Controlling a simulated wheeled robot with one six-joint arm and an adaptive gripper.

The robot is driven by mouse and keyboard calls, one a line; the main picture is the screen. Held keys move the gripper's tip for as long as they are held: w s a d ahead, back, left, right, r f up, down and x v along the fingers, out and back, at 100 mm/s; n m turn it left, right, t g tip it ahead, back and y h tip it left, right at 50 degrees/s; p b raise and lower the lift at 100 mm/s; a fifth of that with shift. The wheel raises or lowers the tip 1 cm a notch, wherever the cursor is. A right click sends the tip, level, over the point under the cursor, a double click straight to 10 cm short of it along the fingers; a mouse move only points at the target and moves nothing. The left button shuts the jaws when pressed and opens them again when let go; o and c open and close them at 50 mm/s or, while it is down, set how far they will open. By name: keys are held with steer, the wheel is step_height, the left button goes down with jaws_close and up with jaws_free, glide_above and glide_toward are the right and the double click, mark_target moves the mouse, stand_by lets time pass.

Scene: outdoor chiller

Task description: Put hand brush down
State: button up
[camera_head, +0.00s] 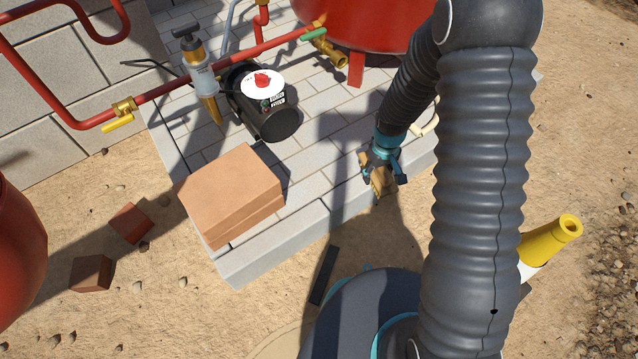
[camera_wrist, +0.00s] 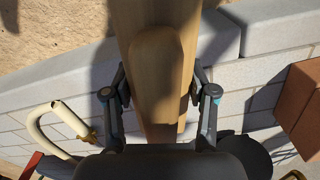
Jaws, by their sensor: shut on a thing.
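My gripper (camera_head: 381,168) is closed on a tan wooden hand brush (camera_head: 382,183), above the near edge of the pale paved slab (camera_head: 317,190). In the wrist view the brush's wooden body (camera_wrist: 157,45) runs from the top of the picture down between the two fingers of my gripper (camera_wrist: 160,98), which grip it from both sides. Its bristles cannot be made out. I cannot tell for certain whether the brush touches the slab; it looks held above it.
A large orange-brown block (camera_head: 230,190) sits at the slab's left corner. Behind it are a black motor (camera_head: 268,112), red pipes (camera_head: 240,58) and a red tank (camera_head: 365,25). A cream bent tube (camera_wrist: 60,122) lies near my gripper. Loose bricks (camera_head: 130,222) and a yellow-white cone (camera_head: 550,245) are on the sand.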

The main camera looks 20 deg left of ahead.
steer(key=s+a+r+n, duration=0.1)
steer(key=a+r+n, duration=0.1)
steer(key=a, duration=0.3)
steer(key=b, duration=0.2)
glide_above(320, 182)
steer(key=shift+n, duration=0.3)
step_height(320, 182, down, 6)
steer(key=shift+s+f, duration=0.1)
steer(key=shift+f, duration=2.05)
steer(key=shift+f, duration=0.2)
steer(key=o, duration=1)
steer(key=shift+r, duration=0.15)
